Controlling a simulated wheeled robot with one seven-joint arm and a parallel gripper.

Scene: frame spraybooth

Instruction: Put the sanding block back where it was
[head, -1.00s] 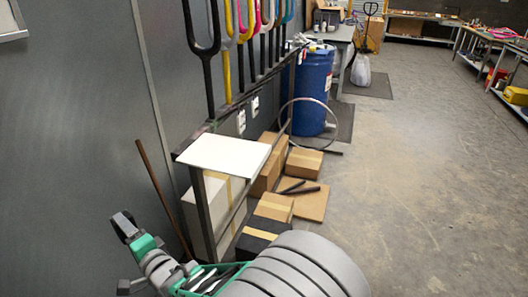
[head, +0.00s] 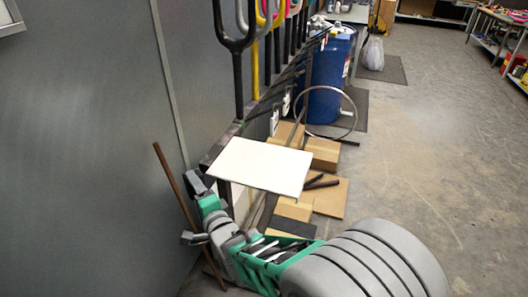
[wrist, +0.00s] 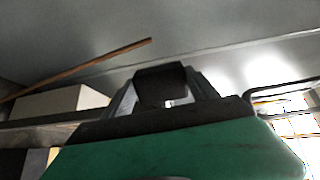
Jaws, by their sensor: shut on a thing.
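The sanding block appears as a dark block (wrist: 160,84) in the wrist view, between the two grey fingers of my gripper (wrist: 165,100). The gripper is shut on it. In the head view my gripper (head: 198,186) is at the left edge of the white board (head: 262,164), in front of the grey wall. The block is too small and dark there to separate clearly from the fingertips. The white board's visible top is bare.
A rack of coloured forks (head: 237,60) stands along the wall behind the board. A brown stick (head: 175,195) leans left of my gripper. Cardboard boxes (head: 322,152) lie on the floor beyond the board, near a blue barrel (head: 327,80).

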